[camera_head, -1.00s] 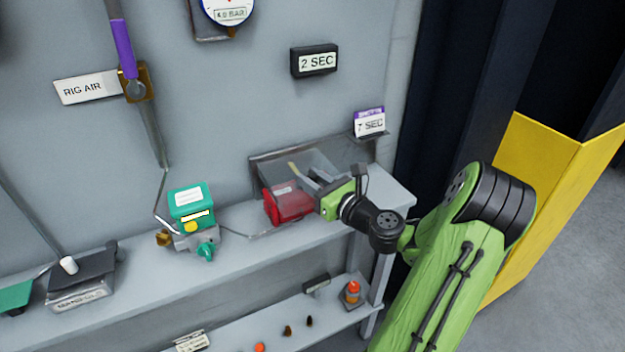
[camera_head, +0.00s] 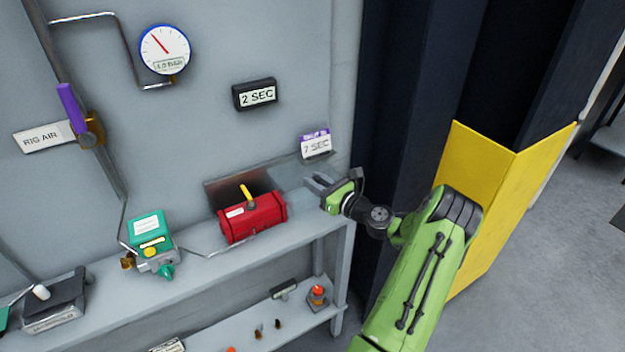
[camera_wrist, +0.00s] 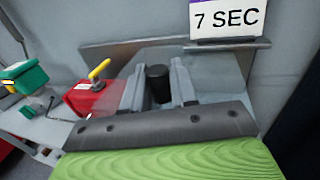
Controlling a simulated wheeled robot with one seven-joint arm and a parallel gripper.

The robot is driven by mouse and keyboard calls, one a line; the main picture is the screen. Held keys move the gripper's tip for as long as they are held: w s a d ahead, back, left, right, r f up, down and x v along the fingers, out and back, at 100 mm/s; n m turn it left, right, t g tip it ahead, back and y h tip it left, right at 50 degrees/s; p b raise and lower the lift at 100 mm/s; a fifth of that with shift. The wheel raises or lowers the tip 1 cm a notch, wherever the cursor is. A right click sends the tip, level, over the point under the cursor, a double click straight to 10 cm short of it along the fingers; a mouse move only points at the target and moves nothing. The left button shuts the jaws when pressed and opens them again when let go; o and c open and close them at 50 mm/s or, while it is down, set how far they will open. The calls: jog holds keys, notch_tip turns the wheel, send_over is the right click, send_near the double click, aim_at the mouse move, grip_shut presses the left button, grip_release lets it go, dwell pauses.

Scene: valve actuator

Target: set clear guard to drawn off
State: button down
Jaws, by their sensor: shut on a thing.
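The clear guard (camera_head: 290,176) is a see-through panel along the back rail, to the right of the red actuator. It also shows in the wrist view (camera_wrist: 215,72), around my fingers. My gripper (camera_head: 318,183) is at the guard, right of the actuator. In the wrist view my gripper (camera_wrist: 158,88) has its two grey fingers on either side of a black knob (camera_wrist: 157,82), shut on it. The red actuator (camera_head: 252,218), with a yellow lever (camera_head: 247,194) on top, stands uncovered on the bench.
A "7 SEC" card (camera_head: 316,146) stands just above the guard. A green-topped valve unit (camera_head: 150,240) sits to the left on the bench (camera_head: 215,263).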

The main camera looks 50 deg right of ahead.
jog(key=shift+d, duration=0.1)
dwell(0.3)
jog(key=c, duration=1)
grip_release()
jog(key=s, duration=1.6)
jog(key=shift+a, duration=0.25)
jog(key=shift+w, duration=0.1)
